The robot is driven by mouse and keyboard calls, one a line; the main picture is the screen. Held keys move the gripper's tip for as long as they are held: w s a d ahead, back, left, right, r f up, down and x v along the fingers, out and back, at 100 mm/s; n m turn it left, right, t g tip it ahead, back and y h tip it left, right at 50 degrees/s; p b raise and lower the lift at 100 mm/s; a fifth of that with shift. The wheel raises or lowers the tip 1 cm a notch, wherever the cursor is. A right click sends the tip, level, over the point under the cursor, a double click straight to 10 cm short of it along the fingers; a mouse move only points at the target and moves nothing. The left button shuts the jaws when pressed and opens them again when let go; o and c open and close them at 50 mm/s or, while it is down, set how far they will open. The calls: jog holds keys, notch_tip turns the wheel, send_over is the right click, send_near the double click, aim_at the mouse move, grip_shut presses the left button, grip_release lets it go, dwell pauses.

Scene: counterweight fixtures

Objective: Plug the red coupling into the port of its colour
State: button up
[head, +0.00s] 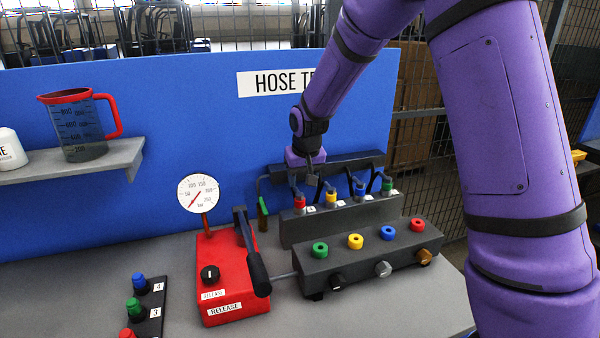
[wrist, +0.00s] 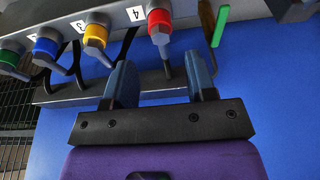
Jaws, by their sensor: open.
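The red coupling (head: 299,202) sits at the left end of a row of couplings on the dark rack (head: 290,236), its hose bending from its top. In the wrist view the red coupling (wrist: 160,22) lies just beyond the fingertips, roughly in line with the gap. My gripper (head: 308,177) is above the rack near the red and yellow couplings. Its two fingers show apart and empty in the wrist view (wrist: 160,78). The red port (head: 417,225) is at the right end of the dark manifold (head: 370,262) in front of the rack.
Yellow (head: 331,197), blue (head: 360,190) and green (head: 387,187) couplings stand close beside the red one. Green, yellow and blue ports share the manifold. A red pump (head: 225,280) with black lever and gauge (head: 198,193) stands left. The blue panel (head: 200,110) is close behind.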

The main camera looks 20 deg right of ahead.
aim_at(301, 196)
jog(key=shift+x, duration=4.45)
jog(key=c, duration=0.9)
